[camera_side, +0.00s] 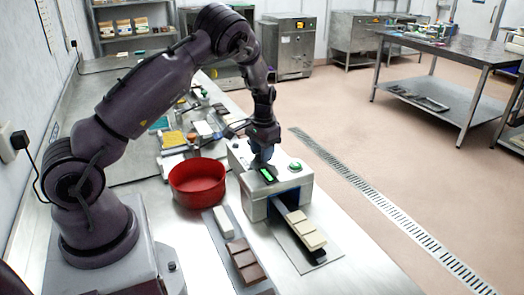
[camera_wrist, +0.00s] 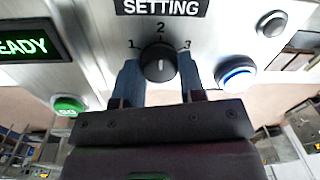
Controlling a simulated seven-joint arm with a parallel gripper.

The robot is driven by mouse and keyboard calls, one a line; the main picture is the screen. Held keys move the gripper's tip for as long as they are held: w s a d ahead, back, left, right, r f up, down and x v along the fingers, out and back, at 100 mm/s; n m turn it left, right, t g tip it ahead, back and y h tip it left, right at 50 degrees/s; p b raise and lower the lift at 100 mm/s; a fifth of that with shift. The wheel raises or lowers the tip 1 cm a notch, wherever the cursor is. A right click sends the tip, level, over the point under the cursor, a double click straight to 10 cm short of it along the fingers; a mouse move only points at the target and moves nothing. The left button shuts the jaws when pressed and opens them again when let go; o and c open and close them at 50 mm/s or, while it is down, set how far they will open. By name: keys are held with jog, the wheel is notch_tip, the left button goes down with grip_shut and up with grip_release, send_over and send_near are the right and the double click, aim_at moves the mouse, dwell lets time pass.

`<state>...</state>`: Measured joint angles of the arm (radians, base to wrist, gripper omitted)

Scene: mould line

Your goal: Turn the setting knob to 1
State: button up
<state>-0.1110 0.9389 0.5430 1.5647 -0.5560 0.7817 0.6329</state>
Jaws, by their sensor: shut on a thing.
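The black setting knob (camera_wrist: 160,66) is on the pale metal panel in the wrist view, under the "SETTING" label. The numbers 1, 2 and 3 run around it from left to right. Its white mark appears to point up at 2. My gripper (camera_wrist: 160,84) has one blue finger on each side of the knob and is shut on it. In the side view, my gripper (camera_side: 262,157) reaches down to the top of the white machine (camera_side: 293,186); the knob is hidden there.
A green "READY" display (camera_wrist: 25,46), partly cut off, a green button (camera_wrist: 67,105) and a blue-ringed button (camera_wrist: 237,77) surround the knob. A red bowl (camera_side: 197,187) stands left of the machine. Bars lie on a tray (camera_side: 222,252) and the outfeed belt (camera_side: 318,257) in front.

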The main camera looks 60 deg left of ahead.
jog(key=n, duration=0.6)
jog(key=shift+a, duration=0.1)
jog(key=n, duration=0.5)
jog(key=shift+n, duration=0.3)
jog(key=shift+r, duration=0.1)
dwell(0.3)
jog(key=o, duration=0.9)
jog(key=r, duration=1.3)
jog(key=shift+w, duration=0.3)
jog(key=shift+f, duration=0.1)
